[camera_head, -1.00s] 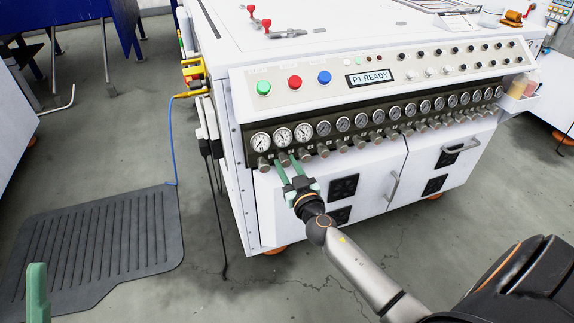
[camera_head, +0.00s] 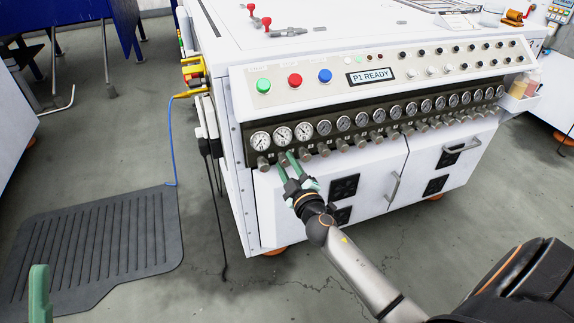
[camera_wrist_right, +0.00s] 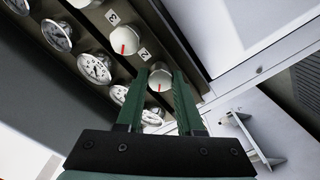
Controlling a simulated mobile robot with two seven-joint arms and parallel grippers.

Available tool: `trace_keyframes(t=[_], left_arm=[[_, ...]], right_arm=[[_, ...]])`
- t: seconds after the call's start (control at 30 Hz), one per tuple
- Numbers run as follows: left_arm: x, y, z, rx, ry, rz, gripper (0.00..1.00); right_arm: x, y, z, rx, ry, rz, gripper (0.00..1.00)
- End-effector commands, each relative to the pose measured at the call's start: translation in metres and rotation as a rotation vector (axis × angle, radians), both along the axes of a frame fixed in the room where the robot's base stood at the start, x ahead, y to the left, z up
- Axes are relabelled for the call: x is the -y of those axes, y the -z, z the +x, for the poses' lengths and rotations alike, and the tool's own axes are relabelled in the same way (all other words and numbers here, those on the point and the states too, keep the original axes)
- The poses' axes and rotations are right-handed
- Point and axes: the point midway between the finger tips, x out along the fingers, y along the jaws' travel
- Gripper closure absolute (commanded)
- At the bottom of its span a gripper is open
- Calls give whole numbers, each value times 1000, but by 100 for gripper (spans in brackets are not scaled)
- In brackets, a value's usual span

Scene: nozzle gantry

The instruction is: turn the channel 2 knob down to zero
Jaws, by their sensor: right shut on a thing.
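The channel 2 knob (camera_wrist_right: 160,76) is a pale round knob with a red mark, next to a "2" label in the right wrist view. In the head view, it is second from the left in the row under the gauges, mostly hidden by my fingertips. My right gripper (camera_head: 286,161) is shut on this knob, with one green finger on each side; it also shows in the right wrist view (camera_wrist_right: 164,84). My left gripper (camera_head: 39,295) shows only a green fingertip.
The channel 3 knob (camera_wrist_right: 123,40) is close beside my fingers, and the first knob (camera_head: 262,163) is on the other side. A display (camera_head: 371,76) reads "P1 READY" above the gauges. White cabinet doors (camera_head: 375,185) lie below.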

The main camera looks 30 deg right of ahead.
Motion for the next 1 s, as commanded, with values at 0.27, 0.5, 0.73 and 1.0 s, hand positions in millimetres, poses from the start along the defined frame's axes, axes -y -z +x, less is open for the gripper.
trace_keyframes(t=[0.27, 0.5, 0.73, 1.0], left_arm=[[0, 0, 0, -1, 0, 0, 34], [0, -1, 0, -2, 0, -2, 34], [0, -3, 0, -2, 1, -6, 34], [-1, -7, 0, -1, 1, -9, 34]], right_arm=[[0, 0, 0, -63, 1, -258, 100], [0, 1, 0, -116, -1, -481, 100], [0, 1, 0, -169, 0, -694, 100], [-1, 1, 0, -227, -1, -945, 100]])
